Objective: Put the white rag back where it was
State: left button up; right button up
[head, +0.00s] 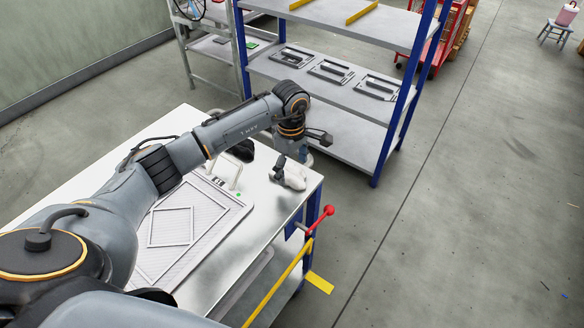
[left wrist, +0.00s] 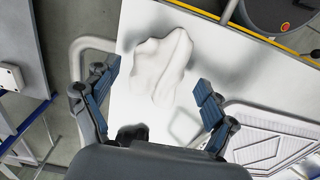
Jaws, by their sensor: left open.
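The white rag (head: 293,177) lies crumpled on the white tabletop (head: 262,200), close to the table's far right corner. My left gripper (head: 279,168) is at the rag's left side in the head view and partly covers it. In the left wrist view the rag (left wrist: 158,68) lies ahead of and between the two spread fingers of the open left gripper (left wrist: 155,90). The fingers do not close on it. Whether a fingertip touches the rag cannot be told. My right gripper is not in view.
A grey plate with a diamond pattern (head: 240,207) lies on the table left of the rag. A red-knobbed lever (head: 327,211) and a yellow rail (head: 279,283) are at the table's right edge. A blue-posted shelf (head: 340,103) stands behind.

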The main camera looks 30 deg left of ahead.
aim_at(291, 172)
pick_arm(q)
notch_tip(291, 172, up, 12)
jog(key=b, duration=0.2)
jog(key=shift+f, duration=0.2)
jog(key=shift+a, duration=0.1)
